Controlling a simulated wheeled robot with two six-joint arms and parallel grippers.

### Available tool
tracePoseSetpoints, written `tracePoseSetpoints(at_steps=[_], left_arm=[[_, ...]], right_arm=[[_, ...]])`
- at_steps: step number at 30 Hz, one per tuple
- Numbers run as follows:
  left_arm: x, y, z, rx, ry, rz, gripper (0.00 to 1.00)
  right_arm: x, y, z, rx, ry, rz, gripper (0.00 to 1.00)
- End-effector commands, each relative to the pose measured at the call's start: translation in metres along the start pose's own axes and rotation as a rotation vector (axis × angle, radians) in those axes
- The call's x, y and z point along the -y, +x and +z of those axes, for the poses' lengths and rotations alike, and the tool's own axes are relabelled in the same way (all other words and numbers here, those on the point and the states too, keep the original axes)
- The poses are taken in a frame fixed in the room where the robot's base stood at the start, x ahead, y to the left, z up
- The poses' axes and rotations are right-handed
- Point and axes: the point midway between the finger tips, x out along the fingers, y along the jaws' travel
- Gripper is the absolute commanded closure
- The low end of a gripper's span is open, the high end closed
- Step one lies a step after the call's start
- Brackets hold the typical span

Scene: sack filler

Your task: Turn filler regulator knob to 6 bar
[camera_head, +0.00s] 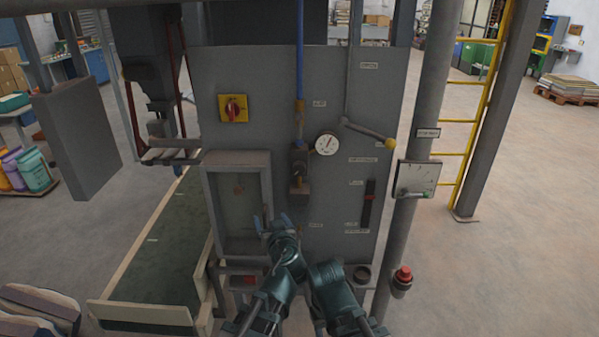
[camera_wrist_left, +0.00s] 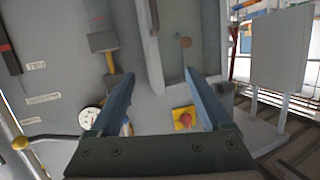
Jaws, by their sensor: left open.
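The filler regulator (camera_head: 299,161) is a dark body on the grey panel, below a blue pipe, with brass parts and a dark lower end that appears to be its knob (camera_head: 299,187). In the left wrist view, turned about upside down, that dark block (camera_wrist_left: 103,42) shows left of the fingers. A round white gauge (camera_head: 327,145) sits right of the regulator; it also shows in the wrist view (camera_wrist_left: 90,118), but its reading is too small to tell. My left gripper (camera_head: 273,221) is open and empty, below and left of the regulator, apart from it. My right gripper's fingers do not show.
A yellow-and-red switch (camera_head: 233,108) is at the panel's upper left. A framed window (camera_head: 240,195) stands out left of the regulator. A yellow-tipped lever (camera_head: 370,132) and a black slider (camera_head: 368,204) are to the right. A pillar bears a red button (camera_head: 403,274).

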Motion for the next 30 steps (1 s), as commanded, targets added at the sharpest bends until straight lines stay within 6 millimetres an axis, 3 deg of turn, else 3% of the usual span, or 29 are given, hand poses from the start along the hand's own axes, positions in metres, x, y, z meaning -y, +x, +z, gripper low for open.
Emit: tracePoseSetpoints(at_steps=[3,9,20,30], left_arm=[[-0.03,0.002,-0.036,-0.153,-0.051,0.133,0.19],[-0.064,-0.006,-0.057,-0.244,-0.084,0.295,0.19],[-0.072,-0.004,-0.061,-0.253,-0.089,0.328,0.19],[-0.086,0.035,-0.072,-0.253,-0.089,0.327,0.19]], right_arm=[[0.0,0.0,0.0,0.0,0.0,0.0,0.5],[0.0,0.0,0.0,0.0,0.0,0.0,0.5],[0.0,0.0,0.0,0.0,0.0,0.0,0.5],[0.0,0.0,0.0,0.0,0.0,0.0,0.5]])
